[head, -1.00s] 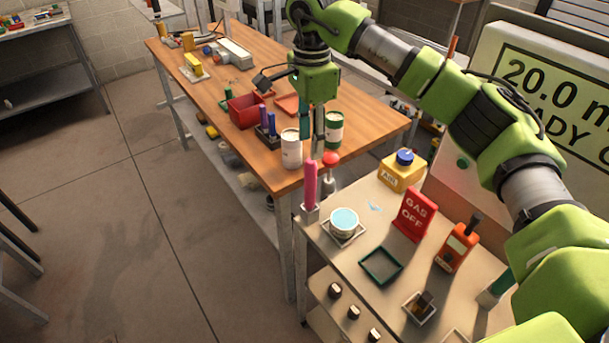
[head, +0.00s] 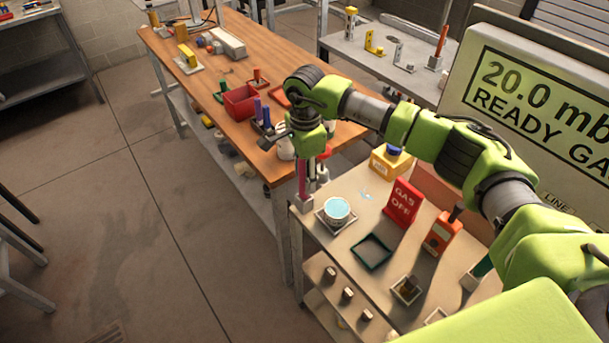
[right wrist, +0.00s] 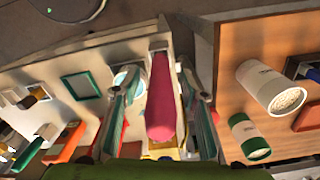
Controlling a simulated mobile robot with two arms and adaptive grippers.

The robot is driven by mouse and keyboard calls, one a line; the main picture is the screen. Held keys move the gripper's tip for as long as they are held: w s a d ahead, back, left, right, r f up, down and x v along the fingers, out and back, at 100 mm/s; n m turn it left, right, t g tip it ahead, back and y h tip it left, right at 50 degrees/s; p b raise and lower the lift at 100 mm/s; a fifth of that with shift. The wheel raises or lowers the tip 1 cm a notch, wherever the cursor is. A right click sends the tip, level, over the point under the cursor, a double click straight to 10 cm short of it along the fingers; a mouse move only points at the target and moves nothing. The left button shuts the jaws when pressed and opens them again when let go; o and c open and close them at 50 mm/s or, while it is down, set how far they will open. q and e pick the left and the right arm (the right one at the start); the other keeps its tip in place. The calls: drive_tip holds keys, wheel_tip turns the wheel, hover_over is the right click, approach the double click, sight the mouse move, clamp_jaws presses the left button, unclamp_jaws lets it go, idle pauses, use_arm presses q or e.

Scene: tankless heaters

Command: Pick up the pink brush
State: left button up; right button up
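The pink brush (head: 302,182) stands upright in a small holder at the near left corner of the beige bench. Its upper part is hidden under my right gripper (head: 308,168). In the right wrist view the pink brush (right wrist: 161,98) points up toward the camera between the two fingers of my right gripper (right wrist: 159,76). The fingers are apart, one on each side of the brush, with visible gaps. My left gripper is not in view.
A blue-topped round tin (head: 337,209), a red "GAS OFF" sign (head: 402,202) and a green square tray (head: 371,252) stand on the beige bench. The wooden table (head: 285,168) is close on the left, with white and green cans (right wrist: 270,88) near its edge.

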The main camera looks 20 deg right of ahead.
drive_tip(key=shift+f, duration=0.2)
clamp_jaws()
drive_tip(key=shift+r, duration=0.15)
